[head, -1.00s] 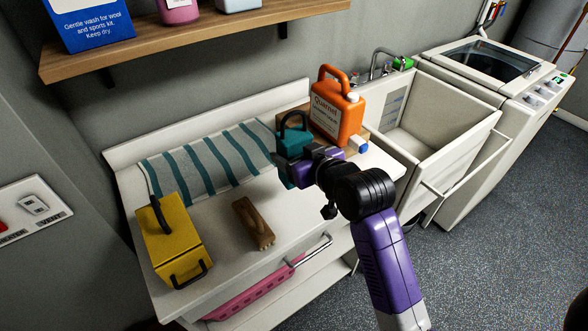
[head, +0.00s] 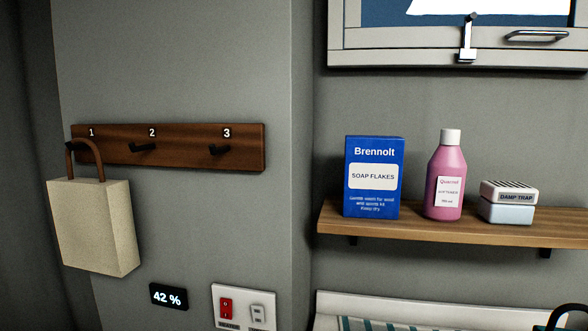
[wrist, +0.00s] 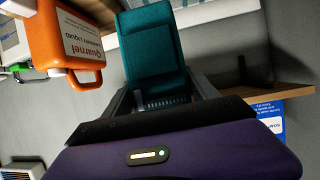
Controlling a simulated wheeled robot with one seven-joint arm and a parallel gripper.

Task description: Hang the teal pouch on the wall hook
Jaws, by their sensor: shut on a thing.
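The teal pouch (wrist: 152,50) fills the upper middle of the wrist view, between the two fingers of my gripper (wrist: 163,98), which is shut on it. In the head view only its dark handle loop (head: 566,313) shows, at the bottom right corner; my gripper is out of that view. A dark wooden hook rail (head: 180,160) is on the grey wall at the left, with black hooks numbered 1 to 3. Hook 2 (head: 143,148) and hook 3 (head: 219,150) are bare. A beige bag (head: 97,228) hangs at hook 1 by a brown handle.
A wooden shelf (head: 440,234) juts out right of the rail, holding a soap flakes box (head: 373,198), pink bottle (head: 446,183) and damp trap (head: 508,203). A wall cabinet (head: 460,58) is above. A switch panel (head: 243,307) and 42 % display (head: 168,297) are below the rail.

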